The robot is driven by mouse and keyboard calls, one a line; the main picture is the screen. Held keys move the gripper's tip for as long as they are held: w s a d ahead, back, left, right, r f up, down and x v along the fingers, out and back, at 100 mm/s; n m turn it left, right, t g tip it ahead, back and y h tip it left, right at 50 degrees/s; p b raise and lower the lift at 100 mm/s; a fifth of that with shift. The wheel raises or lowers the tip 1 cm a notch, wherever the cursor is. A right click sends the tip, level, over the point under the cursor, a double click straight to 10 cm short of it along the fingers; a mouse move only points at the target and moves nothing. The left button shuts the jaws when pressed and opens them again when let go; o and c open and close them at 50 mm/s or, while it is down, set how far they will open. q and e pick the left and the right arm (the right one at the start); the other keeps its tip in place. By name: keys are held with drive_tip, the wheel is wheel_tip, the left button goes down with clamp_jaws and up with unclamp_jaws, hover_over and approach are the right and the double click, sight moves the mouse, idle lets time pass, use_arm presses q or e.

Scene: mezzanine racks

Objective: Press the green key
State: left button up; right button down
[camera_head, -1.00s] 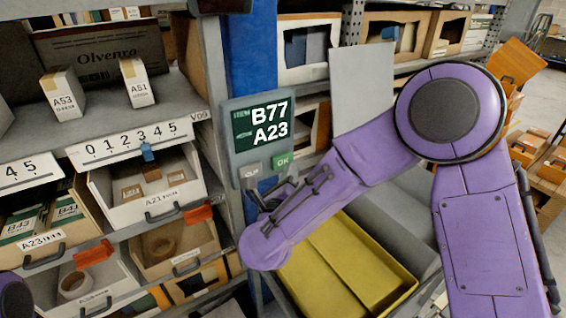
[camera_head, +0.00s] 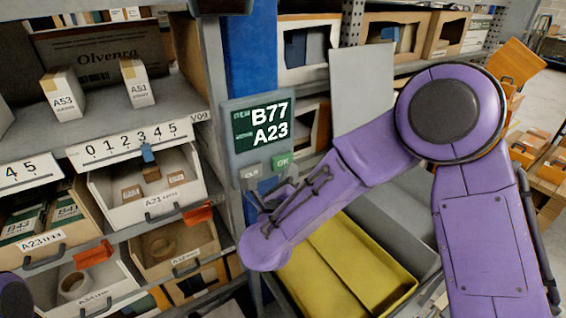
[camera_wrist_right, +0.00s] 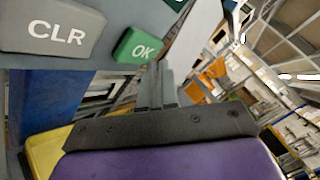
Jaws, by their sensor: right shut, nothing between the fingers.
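The green key, marked OK (camera_head: 282,161), sits at the lower right of a grey panel (camera_head: 240,150) whose screen reads B77 and A23. In the right wrist view the green key (camera_wrist_right: 138,46) is at upper centre, beside a grey CLR key (camera_wrist_right: 55,30). My right gripper (camera_wrist_right: 160,68) is shut and empty, its fingertips just below and right of the green key in that view. In the head view the gripper (camera_head: 290,181) is just below the key, partly hidden by my wrist. I cannot tell whether they touch. My left gripper is not in view.
The panel hangs on a blue post (camera_head: 250,55). A shelf rack with labelled bins (camera_head: 150,210) stands left of it. A yellow bin (camera_head: 345,265) lies below my right forearm. A pale board (camera_head: 362,90) stands behind the arm.

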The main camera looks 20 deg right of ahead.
drive_tip(key=shift+w, duration=0.15)
idle(0.7)
drive_tip(key=shift+w, duration=0.3)
drive_tip(key=shift+w+a+b, duration=0.15)
drive_tip(key=shift+w+b, duration=0.3)
idle(0.6)
idle(0.3)
drive_tip(key=shift+s, duration=0.9)
drive_tip(key=s, duration=0.2)
drive_tip(key=s+d, duration=0.1)
drive_tip(key=s, duration=0.2)
idle(0.6)
